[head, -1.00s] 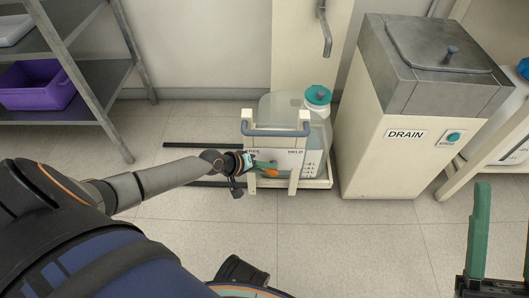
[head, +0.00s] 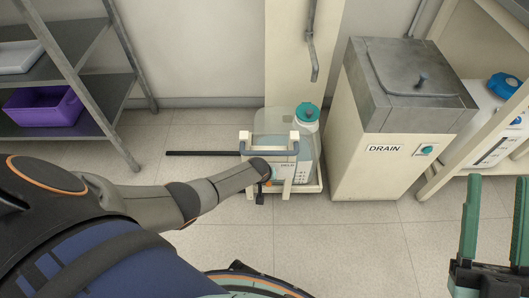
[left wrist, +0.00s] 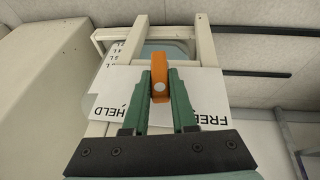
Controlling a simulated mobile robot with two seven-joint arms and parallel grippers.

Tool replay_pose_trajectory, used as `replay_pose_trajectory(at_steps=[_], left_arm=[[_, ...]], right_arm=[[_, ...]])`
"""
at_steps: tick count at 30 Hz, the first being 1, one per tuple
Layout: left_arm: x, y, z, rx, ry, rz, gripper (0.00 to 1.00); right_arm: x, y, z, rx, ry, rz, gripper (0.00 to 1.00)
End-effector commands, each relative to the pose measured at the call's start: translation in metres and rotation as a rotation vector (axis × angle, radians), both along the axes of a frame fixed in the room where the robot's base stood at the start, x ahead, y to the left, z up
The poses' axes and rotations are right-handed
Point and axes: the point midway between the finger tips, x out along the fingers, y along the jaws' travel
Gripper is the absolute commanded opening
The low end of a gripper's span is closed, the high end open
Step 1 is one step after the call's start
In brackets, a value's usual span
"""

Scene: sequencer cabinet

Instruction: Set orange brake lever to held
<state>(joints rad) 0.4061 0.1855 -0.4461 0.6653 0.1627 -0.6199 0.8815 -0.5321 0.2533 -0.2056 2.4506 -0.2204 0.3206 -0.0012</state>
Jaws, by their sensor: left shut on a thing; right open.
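The orange brake lever (left wrist: 160,72) is between the two green fingers of my left gripper (left wrist: 160,85) in the left wrist view. It stands between the upside-down words HELD at left and FREE at right on a white plate (left wrist: 208,86). In the head view the left gripper (head: 264,180) is at the front of a cream wheeled frame (head: 245,150); my arm covers part of the plate, and only a bit of orange shows. My right gripper (head: 497,195) is open and empty at the lower right.
A clear bottle with a teal cap (head: 307,112) stands in the frame. A DRAIN cabinet (head: 375,165) is right of it. A shelf with a purple bin (head: 42,108) is at left. A dark floor rail (head: 200,153) runs left of the frame. Floor in front is clear.

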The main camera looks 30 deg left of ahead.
Motion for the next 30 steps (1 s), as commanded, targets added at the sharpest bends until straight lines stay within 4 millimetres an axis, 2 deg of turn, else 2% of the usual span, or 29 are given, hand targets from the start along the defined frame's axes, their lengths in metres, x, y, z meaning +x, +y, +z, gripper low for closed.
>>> replay_pose_trajectory(at_steps=[3,5,6,7,21,30], left_arm=[[0.005,-0.008,-0.001,0.081,0.049,-0.001,0.0],[0.006,-0.01,-0.002,0.128,0.078,-0.001,0.0],[0.007,-0.011,-0.003,0.161,0.097,-0.002,0.0],[0.007,-0.012,-0.005,0.184,0.112,-0.001,0.0],[0.016,-0.023,-0.012,0.527,0.318,-0.002,0.0],[0.017,-0.026,-0.012,0.647,0.391,-0.003,0.0]], right_arm=[[-0.006,0.001,0.007,0.001,-0.042,0.01,0.5],[-0.018,0.004,0.021,0.0,-0.125,0.029,0.5],[-0.032,0.006,0.033,-0.003,-0.205,0.046,0.5],[-0.034,0.006,0.032,-0.002,-0.22,0.053,0.5],[-0.029,0.014,-0.055,0.056,-0.141,0.123,0.5],[-0.028,0.019,-0.093,0.012,-0.135,0.108,0.5]])
